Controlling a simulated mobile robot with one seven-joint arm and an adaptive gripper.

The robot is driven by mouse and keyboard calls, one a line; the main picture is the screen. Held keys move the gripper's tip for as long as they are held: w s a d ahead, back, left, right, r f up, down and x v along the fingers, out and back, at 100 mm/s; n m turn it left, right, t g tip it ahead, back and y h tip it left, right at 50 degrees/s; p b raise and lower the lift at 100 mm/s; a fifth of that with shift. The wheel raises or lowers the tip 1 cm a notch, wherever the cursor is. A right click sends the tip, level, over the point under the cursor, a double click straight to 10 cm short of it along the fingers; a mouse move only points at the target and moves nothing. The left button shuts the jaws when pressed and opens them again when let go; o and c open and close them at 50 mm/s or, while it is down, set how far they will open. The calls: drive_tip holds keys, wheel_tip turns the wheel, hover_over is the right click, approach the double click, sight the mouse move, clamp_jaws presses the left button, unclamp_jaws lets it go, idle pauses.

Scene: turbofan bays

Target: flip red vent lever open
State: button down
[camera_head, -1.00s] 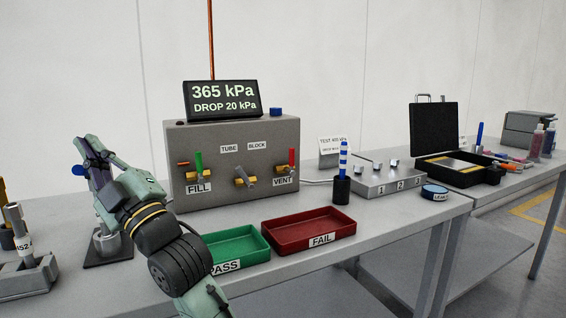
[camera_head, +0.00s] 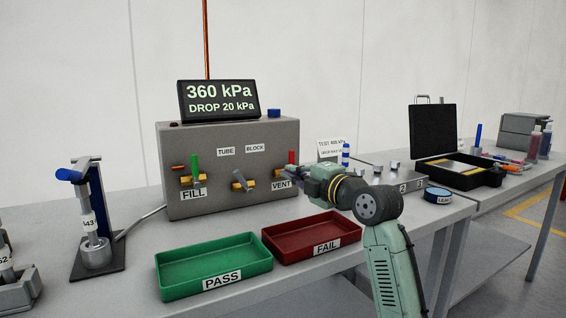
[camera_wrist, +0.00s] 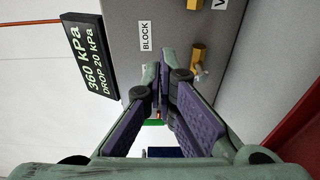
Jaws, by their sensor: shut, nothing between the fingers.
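The red vent lever (camera_head: 292,157) stands upright above its brass valve on the right of the grey test box (camera_head: 228,135). The VENT label (camera_head: 280,185) sits below it. My gripper (camera_head: 290,171) is at the vent valve in the head view, its fingertips just below the red lever. I cannot tell whether they touch it. In the wrist view my gripper (camera_wrist: 167,60) has its fingertips together and empty, close to a brass fitting (camera_wrist: 198,58) on the box face. The red lever cannot be made out clearly in the wrist view.
The display (camera_head: 218,98) reads 360 kPa, DROP 20 kPa. The green fill lever (camera_head: 195,160) stands upright at left. The green PASS tray (camera_head: 175,283) and red FAIL tray (camera_head: 283,252) lie in front. A silver numbered block (camera_head: 405,177) is right of my wrist.

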sight(292, 160)
drive_tip(key=p+x, duration=0.3)
drive_tip(key=x, duration=0.7)
drive_tip(key=d, duration=0.2)
drive_tip(key=w+d+p, duration=0.1)
drive_tip(key=shift+w+d, duration=0.1)
drive_tip(key=shift+d, duration=0.25)
